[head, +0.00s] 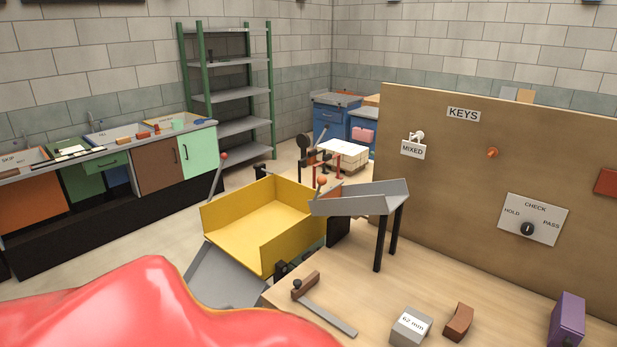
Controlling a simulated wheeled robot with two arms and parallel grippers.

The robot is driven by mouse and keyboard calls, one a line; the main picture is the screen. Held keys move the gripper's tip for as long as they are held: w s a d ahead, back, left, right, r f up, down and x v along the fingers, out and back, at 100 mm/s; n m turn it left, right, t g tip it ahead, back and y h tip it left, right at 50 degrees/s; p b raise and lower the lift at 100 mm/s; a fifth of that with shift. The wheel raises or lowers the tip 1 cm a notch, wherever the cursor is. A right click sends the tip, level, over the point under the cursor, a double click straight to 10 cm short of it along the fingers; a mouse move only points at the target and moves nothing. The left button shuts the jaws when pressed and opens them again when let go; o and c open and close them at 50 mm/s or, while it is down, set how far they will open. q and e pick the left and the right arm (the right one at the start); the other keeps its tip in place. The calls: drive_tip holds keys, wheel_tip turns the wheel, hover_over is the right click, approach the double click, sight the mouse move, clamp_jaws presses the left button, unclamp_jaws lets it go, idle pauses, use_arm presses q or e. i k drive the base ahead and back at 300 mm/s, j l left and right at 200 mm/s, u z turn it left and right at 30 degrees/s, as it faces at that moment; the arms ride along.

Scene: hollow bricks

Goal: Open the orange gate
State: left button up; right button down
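A small orange panel (331,189), which may be the orange gate, stands at the left end of a grey sloped chute (375,200). It is mostly hidden behind the chute's side wall, and I cannot tell whether it is open or shut. An orange ball knob (322,181) shows just beside it, at the chute's left end. The chute stands on dark legs on the wooden bench. Neither of my grippers is in view.
A yellow tray (262,238) stands left of the chute. The wooden bench (400,290) carries a lever with a brown handle (306,286), a 62 mm block (411,326), a brown block (458,321) and a purple block (567,322). A KEYS board (450,180) rises behind.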

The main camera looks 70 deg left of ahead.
sight(335, 191)
drive_tip(key=u, duration=2)
drive_tip(key=i+j, duration=0.1)
drive_tip(key=i, duration=1)
drive_tip(key=j+u, duration=0.05)
